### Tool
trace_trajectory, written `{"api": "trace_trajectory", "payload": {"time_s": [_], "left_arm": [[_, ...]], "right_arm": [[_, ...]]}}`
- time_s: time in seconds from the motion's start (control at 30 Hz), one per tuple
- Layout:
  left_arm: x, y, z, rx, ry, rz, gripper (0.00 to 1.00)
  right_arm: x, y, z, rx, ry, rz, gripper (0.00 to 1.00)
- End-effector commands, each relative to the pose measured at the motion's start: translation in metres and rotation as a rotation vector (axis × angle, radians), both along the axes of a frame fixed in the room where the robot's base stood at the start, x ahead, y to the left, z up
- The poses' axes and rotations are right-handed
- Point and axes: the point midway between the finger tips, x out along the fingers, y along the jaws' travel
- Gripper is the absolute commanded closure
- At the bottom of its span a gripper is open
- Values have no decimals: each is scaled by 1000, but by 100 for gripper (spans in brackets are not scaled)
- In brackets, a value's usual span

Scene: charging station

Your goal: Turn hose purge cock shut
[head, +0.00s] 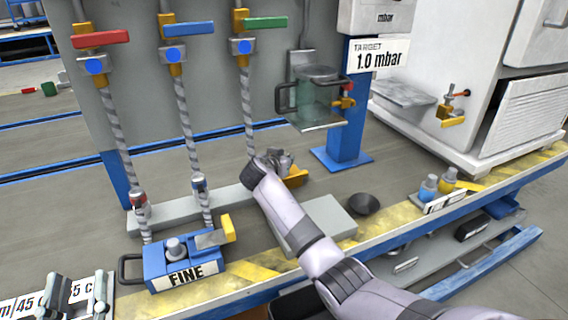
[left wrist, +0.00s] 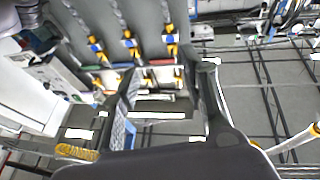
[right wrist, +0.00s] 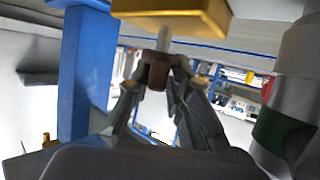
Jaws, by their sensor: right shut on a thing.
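My right gripper (head: 277,160) is at the foot of the hose (head: 246,105) below the green lever, with its arm covering part of that area. In the right wrist view its fingers (right wrist: 160,85) are shut on a small dark brown piece (right wrist: 157,72). A silver stem joins this piece to a yellow block (right wrist: 175,14); a yellow part (head: 295,177) also shows beside the gripper in the head view. I cannot tell the cock's exact angle. My left gripper (head: 78,292) is open and empty at the lower left; its spread fingers show in the left wrist view (left wrist: 170,100).
A blue FINE unit (head: 185,262) stands on the bench, left of my right arm. A glass vessel (head: 315,100) hangs near the blue post (head: 347,135). A dark bowl (head: 364,204) and small bottles (head: 428,187) are at the right. A green-banded grey cylinder (right wrist: 290,110) is close to the right gripper.

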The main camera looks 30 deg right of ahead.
Motion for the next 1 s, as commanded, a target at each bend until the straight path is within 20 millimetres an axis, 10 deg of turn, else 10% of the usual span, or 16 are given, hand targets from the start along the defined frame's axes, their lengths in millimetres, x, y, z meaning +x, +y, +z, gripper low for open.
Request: {"api": "trace_trajectory", "payload": {"time_s": [0.8, 0.83, 1.0], "left_arm": [[-18, 0, 36, -61, -215, -11, 60], [-18, 0, 36, -60, -215, -11, 60], [-18, 0, 36, -60, -214, -11, 60]], "right_arm": [[-5, -9, -3, -10, 14, -75, 100], [-5, -9, -3, -10, 14, -75, 81], [-4, -8, -3, -9, 13, -74, 70]]}}
